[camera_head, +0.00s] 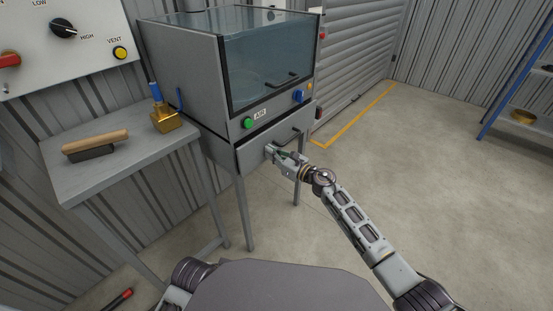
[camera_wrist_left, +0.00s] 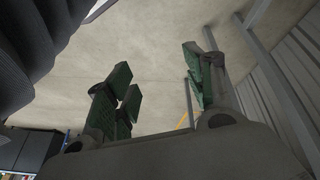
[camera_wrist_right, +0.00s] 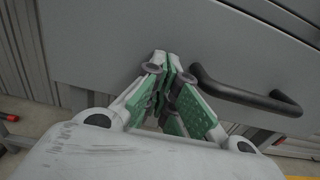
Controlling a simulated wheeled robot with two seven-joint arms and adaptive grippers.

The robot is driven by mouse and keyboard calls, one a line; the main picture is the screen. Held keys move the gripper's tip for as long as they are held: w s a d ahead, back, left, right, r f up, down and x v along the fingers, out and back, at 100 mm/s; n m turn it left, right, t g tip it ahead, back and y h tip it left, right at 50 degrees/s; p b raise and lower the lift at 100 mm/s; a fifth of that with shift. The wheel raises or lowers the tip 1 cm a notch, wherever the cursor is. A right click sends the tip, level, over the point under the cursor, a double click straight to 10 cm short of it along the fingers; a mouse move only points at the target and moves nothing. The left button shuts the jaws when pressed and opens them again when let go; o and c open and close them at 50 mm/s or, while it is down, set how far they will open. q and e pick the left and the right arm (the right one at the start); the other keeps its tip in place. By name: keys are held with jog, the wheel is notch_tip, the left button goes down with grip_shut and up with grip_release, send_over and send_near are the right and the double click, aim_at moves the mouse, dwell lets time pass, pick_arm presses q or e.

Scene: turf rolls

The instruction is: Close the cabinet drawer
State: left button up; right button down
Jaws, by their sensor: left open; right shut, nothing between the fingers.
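The cabinet (camera_head: 180,60) is a grey box with a glass front on tall legs. Its drawer (camera_head: 250,156) sits below the glass and the knobs; its grey front also fills much of the right wrist view (camera_wrist_right: 110,35). I cannot tell how far it stands out. A dark bar handle (camera_wrist_right: 250,98) is on the drawer front. My right gripper (camera_wrist_right: 168,68) is shut and empty, its fingertips at the drawer front just left of the handle; contact is unclear. My left gripper (camera_wrist_left: 160,88) is open and empty over bare floor, outside the head view.
The floor on the right is clear up to a blue rack (camera_head: 515,80).

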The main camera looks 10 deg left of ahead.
pick_arm(q)
jog(key=shift+w+d+f+b, duration=0.1)
jog(key=shift+d+f+b, duration=0.1)
jog(key=shift+f, duration=0.35)
jog(key=shift+d+f+b, duration=0.2)
jog(key=shift+f, duration=0.35)
pick_arm(e)
jog(key=shift+x, duration=0.85)
jog(key=shift+r, duration=0.2)
